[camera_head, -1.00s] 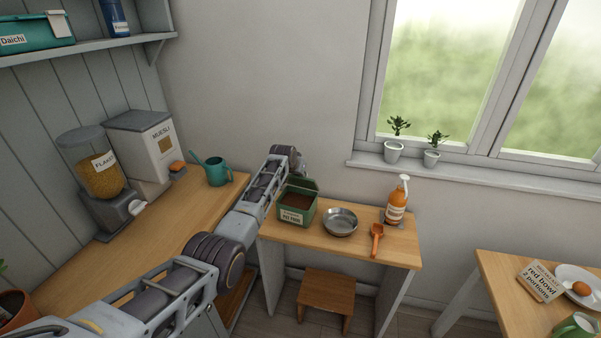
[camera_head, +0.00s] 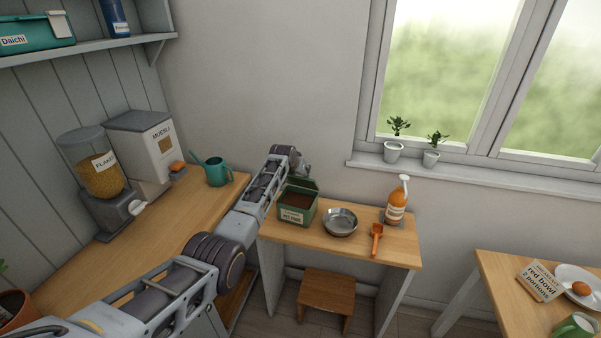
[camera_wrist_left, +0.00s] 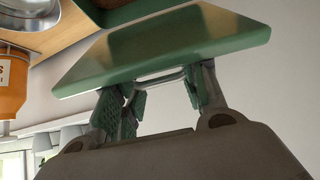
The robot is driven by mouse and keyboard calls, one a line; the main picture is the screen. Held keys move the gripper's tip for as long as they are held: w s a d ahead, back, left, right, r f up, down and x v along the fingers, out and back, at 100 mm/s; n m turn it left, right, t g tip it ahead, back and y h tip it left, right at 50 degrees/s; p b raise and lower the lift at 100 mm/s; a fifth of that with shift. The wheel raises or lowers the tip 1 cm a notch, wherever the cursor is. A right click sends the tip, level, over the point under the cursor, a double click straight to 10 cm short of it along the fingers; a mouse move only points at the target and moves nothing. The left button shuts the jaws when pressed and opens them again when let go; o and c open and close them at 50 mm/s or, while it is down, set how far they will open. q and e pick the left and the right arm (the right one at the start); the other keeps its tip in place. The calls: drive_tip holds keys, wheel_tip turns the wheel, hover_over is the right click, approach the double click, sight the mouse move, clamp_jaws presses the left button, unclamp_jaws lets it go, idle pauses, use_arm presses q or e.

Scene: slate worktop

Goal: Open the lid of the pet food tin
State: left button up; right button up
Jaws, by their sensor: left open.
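The green pet food tin (camera_head: 297,217) stands on the left part of the small wooden table, with brown food showing inside. Its green lid (camera_head: 303,185) is raised at the back edge. In the left wrist view the lid (camera_wrist_left: 165,50) fills the upper middle, with part of the tin above it. My left gripper (camera_head: 304,172) is behind the lid, partly hidden in the head view. In the left wrist view its two fingers (camera_wrist_left: 160,102) are apart with nothing between them, close to the lid's edge; contact is unclear. My right gripper is out of view.
A metal bowl (camera_head: 340,221), an orange scoop (camera_head: 376,238) and an orange pump bottle (camera_head: 396,202) stand right of the tin. A teal watering can (camera_head: 216,172) is on the left counter. A wooden stool (camera_head: 322,287) stands below the table.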

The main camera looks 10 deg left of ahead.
use_arm(q)
drive_tip(key=o, duration=0.5)
drive_tip(key=shift+o, duration=0.2)
drive_tip(key=shift+s+r, duration=0.1)
drive_tip(key=shift+s, duration=0.05)
drive_tip(key=v, duration=1.1)
drive_tip(key=shift+s+r, duration=0.15)
drive_tip(key=shift+r, duration=0.1)
idle(0.6)
drive_tip(key=shift+a, duration=0.1)
idle(0.4)
